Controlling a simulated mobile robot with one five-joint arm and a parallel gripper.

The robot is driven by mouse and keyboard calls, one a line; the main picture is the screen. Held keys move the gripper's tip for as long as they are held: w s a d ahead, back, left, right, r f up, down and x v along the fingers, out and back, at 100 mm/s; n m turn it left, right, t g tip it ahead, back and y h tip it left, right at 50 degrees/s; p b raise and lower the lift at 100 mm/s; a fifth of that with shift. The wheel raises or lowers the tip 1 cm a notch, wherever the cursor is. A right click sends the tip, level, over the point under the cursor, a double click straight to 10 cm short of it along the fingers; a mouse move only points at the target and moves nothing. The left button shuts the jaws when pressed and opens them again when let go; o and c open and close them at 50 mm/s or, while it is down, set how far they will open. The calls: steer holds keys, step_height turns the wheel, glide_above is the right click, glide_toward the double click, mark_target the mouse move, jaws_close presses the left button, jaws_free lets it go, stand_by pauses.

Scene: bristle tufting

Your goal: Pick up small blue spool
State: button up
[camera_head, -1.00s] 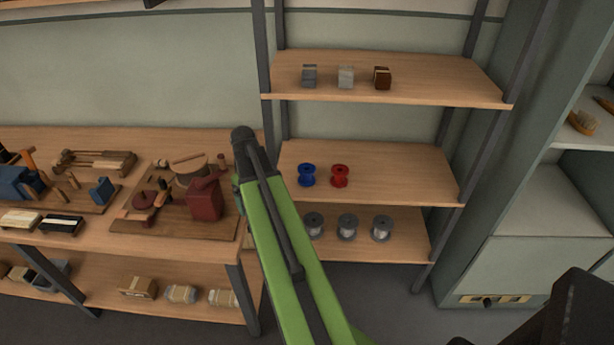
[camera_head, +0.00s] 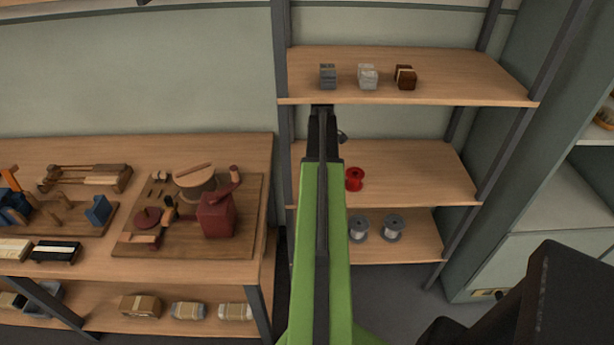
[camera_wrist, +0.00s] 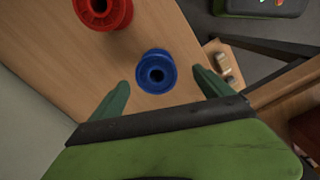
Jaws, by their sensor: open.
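The small blue spool (camera_wrist: 157,72) stands upright on a wooden shelf, seen from above in the wrist view. It lies ahead of and between the two green fingertips of my gripper (camera_wrist: 163,88), which is open and empty. The spool appears apart from both fingers. In the head view my green arm hides the blue spool, and the end of my arm (camera_head: 323,125) is over the left part of the middle shelf. My fingers are mostly hidden there.
A red spool (camera_head: 355,179) stands close by on the same shelf (camera_head: 430,175); it also shows in the wrist view (camera_wrist: 102,10). Grey spools (camera_head: 392,228) stand below. The upper shelf (camera_head: 460,88) holds several small blocks. A dark shelf post (camera_head: 283,130) is at the left.

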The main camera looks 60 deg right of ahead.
steer(key=f+b, duration=0.2)
steer(key=shift+w+d+f+b, duration=0.1)
steer(key=shift+w+f+b, duration=0.15)
steer(key=shift+f+b, duration=0.1)
steer(key=f+b, duration=0.5)
steer(key=shift+s+d, duration=0.1)
steer(key=shift+d, duration=0.15)
steer(key=shift+r, duration=0.15)
steer(key=c, duration=1.5)
steer(key=shift+r, duration=0.1)
